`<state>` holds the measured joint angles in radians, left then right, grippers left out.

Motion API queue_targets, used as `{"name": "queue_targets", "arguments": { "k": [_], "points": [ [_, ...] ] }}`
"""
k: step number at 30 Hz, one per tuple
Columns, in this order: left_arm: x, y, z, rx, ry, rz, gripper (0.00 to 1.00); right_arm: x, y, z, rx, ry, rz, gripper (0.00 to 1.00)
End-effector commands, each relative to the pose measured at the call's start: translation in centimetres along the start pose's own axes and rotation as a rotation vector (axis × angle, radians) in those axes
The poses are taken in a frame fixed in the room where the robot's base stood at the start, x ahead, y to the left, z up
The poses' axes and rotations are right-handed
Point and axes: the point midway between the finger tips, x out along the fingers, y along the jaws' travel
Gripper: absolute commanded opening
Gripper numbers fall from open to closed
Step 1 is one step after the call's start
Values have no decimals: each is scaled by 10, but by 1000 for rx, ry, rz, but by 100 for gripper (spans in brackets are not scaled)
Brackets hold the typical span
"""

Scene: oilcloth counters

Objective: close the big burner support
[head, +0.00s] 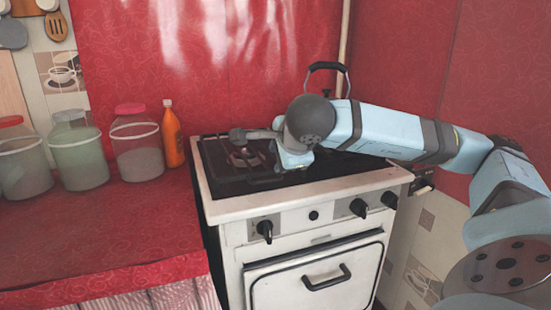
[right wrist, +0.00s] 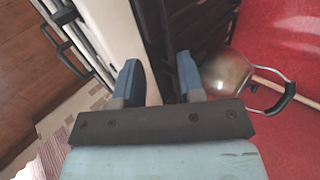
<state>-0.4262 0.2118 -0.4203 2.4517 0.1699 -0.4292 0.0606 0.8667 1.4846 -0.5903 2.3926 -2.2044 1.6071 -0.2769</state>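The white stove (head: 290,206) stands at the centre of the head view, with a dark cooktop and black burner support (head: 240,165) on its left part. My right arm crosses over the cooktop from the right and hides its right part. In the right wrist view my right gripper (right wrist: 160,78) is open, its two blue fingers apart with nothing between them. The stove's pale edge (right wrist: 118,22) and dark top (right wrist: 165,35) lie beyond the fingers. Which part is the big burner support, and whether the gripper touches it, I cannot tell. My left gripper is out of view.
A metal pot (right wrist: 228,72) with a dark handle, whose handle (head: 328,66) rises behind my arm, sits at the back. Several jars and an orange bottle (head: 172,135) stand on the red counter (head: 100,230) to the left. Red walls close the back and right.

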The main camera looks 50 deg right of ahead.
Motion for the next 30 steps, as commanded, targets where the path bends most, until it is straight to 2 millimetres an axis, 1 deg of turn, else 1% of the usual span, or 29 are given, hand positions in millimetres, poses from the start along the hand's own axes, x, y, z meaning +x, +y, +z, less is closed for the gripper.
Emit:
{"name": "queue_targets", "arguments": {
  "k": [1,6,9,12,17,30],
  "points": [
    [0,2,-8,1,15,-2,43,-15,-3,0,-2,-1,-3,36],
    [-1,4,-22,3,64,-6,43,-49,-3,0,0,-1,-3,36],
    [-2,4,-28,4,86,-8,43,-62,-2,0,0,-1,-1,36],
    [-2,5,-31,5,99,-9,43,-70,-1,0,-1,-1,-1,36],
    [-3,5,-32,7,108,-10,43,-74,0,0,0,0,0,36],
    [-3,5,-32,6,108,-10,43,-73,0,0,0,0,0,36]
  ]
}}
